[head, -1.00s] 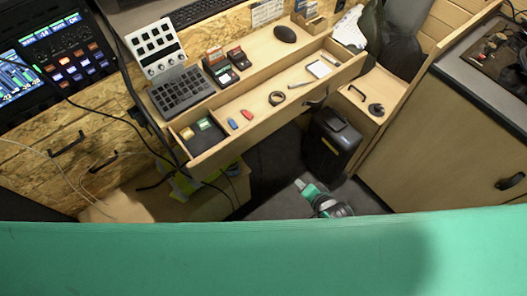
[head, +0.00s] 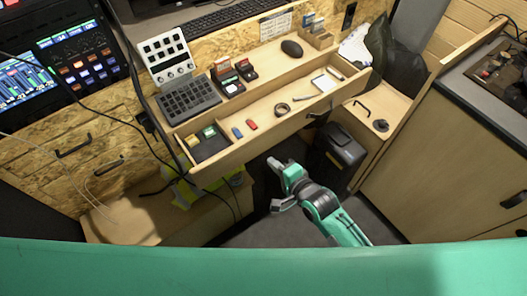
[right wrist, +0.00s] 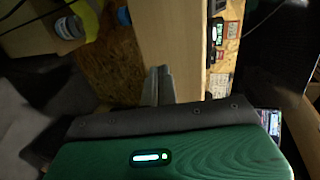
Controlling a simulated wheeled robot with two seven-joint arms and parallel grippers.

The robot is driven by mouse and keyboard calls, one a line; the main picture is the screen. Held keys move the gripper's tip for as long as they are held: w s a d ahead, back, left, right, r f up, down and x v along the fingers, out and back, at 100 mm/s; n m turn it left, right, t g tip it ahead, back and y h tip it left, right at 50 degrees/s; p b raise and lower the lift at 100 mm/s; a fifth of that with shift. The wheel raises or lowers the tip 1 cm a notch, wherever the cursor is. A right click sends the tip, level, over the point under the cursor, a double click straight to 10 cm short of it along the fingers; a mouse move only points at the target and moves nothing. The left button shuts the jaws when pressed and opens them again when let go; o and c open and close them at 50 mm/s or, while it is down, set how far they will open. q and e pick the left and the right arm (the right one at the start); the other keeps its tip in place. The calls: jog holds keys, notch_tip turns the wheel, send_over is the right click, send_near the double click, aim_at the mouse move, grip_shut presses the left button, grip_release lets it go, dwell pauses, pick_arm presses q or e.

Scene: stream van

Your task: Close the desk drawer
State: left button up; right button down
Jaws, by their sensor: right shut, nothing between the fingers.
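The desk drawer (head: 265,140) is pulled out from under the desk top. It has a pale wooden front with a dark handle (head: 318,110). Inside lie a black tray with small boxes, a blue and a red stick, a black ring and a white pad. My right gripper (head: 273,163) is shut and empty, below and in front of the drawer front in the head view. In the right wrist view its shut fingers (right wrist: 158,85) point towards a pale wooden panel, seemingly the drawer front (right wrist: 168,35); contact cannot be told. My left gripper is not in view.
A black bin (head: 338,155) stands right of my right arm, beside a wooden cabinet. A low wooden box (head: 130,225) with a yellow bag is at lower left. Cables hang past the drawer's left end. A keypad (head: 188,98) and mouse (head: 292,48) sit on the desk.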

aim_at(257, 148)
jog(key=x, duration=0.4)
jog(key=shift+w+a+r, duration=0.1)
jog(key=shift+w+r, duration=0.1)
jog(key=shift+r, duration=0.15)
jog(key=shift+p+x, duration=0.3)
jog(key=shift+x, duration=0.45)
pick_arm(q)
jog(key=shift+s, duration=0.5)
pick_arm(e)
jog(key=shift+r, duration=0.1)
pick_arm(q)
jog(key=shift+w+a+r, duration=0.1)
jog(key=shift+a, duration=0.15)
pick_arm(e)
jog(key=shift+a, duration=0.1)
